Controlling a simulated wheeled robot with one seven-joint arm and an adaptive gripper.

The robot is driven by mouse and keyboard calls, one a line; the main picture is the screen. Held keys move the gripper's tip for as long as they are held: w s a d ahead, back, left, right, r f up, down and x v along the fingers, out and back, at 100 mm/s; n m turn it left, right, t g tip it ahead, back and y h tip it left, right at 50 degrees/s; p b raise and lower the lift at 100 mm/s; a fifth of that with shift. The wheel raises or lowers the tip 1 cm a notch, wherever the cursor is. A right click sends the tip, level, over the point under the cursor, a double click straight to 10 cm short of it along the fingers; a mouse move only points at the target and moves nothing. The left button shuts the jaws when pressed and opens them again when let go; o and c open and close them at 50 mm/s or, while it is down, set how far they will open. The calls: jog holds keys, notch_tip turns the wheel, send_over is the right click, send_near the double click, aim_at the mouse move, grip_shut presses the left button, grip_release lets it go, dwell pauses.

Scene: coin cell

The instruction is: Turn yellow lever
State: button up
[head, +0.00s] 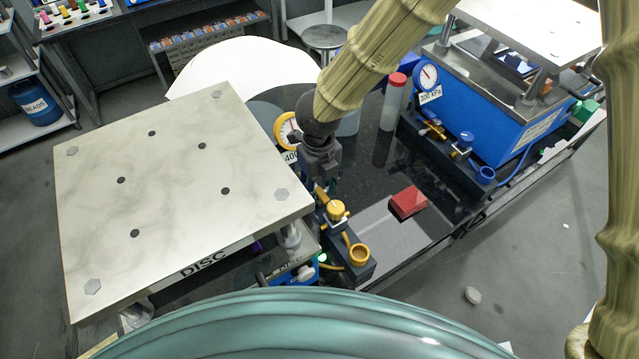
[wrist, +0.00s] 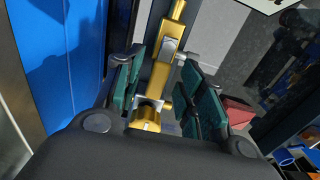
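Yellow-gold valve fittings show in the wrist view, with a straight brass-coloured bar (wrist: 158,82) carrying a small silver square. A round yellow part (wrist: 147,117) is at its lower end. I cannot tell surely which part is the yellow lever. My gripper (wrist: 160,68) is open, its green-padded fingers on either side of the bar; contact is not clear. In the head view my gripper (head: 322,165) points down beside the gauge, just behind a yellow knob (head: 337,210) and a yellow cup (head: 358,254). My gripper hides part of the fittings there.
The steel-topped DISC press (head: 180,190) stands close at left, with a round gauge (head: 286,130). A red block (head: 408,201) lies on the dark bench at right. A blue machine (head: 500,115) with blue-knobbed fittings stands farther right. Some bench between is clear.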

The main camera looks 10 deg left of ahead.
jog(key=shift+f, duration=0.15)
grip_shut()
